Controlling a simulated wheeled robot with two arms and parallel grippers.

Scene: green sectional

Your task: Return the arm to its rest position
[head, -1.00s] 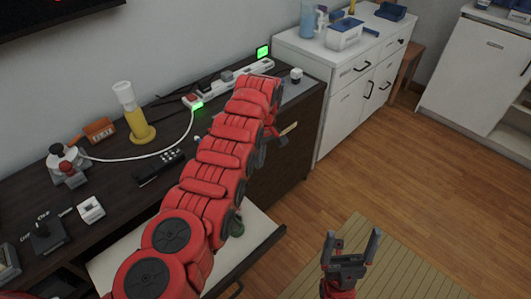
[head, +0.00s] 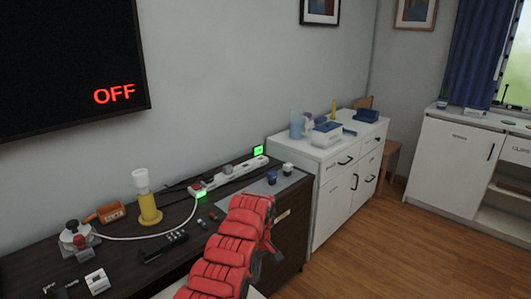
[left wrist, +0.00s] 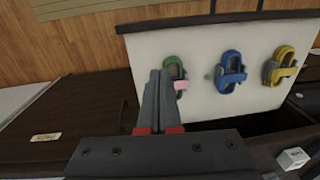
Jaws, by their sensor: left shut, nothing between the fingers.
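My left arm (head: 232,252), red and segmented, rises from the bottom of the head view in front of the dark desk. Its gripper is mostly hidden behind the arm there. In the left wrist view my left gripper (left wrist: 158,80) has its grey fingers together, with nothing held. Beyond the fingers is a white-bottomed open drawer (left wrist: 205,108). A green clip-like object (left wrist: 172,66), a blue one (left wrist: 230,72) and a yellow one (left wrist: 281,66) lie in it. The fingers overlap the green one in the picture; contact cannot be told. My right gripper is out of view.
The dark desk (head: 110,240) holds a yellow-based lamp-like item (head: 149,205), a power strip (head: 228,176) and small devices. A white cabinet (head: 325,190) stands beyond it. Open wooden floor (head: 400,255) lies to the right.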

